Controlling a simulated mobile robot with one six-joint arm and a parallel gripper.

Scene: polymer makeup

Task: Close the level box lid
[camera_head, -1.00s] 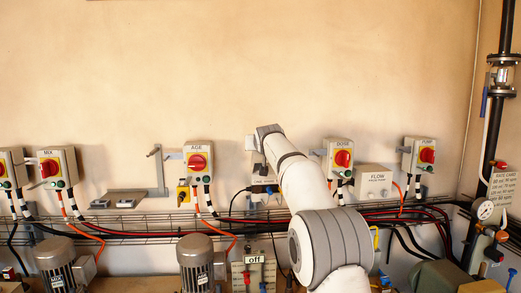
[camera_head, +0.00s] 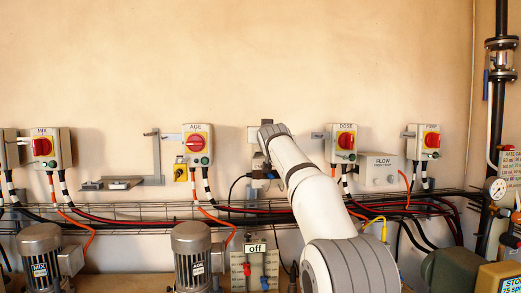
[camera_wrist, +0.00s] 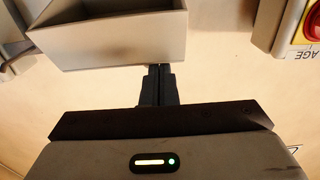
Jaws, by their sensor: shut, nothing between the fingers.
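In the wrist view, a grey open-fronted box (camera_wrist: 110,42) with a raised rim fills the upper left. It carries no readable label, so I cannot confirm it is the level box. It sits beside the box marked AGE (camera_wrist: 290,25). My gripper (camera_wrist: 160,72) is shut and empty, with its fingertips at the box's lower edge in the picture. I cannot tell whether they touch it. In the head view, my arm covers most of the spot between the AGE box (camera_head: 197,146) and the DOSE box (camera_head: 341,144), and the fingertips are hidden. I cannot make out the lid clearly.
A wire cable tray (camera_head: 130,218) with cables runs along the wall below the boxes. The FLOW box (camera_head: 380,172) and PUMP box (camera_head: 423,142) are at the right. Motors (camera_head: 192,257) stand below. The wall above is clear.

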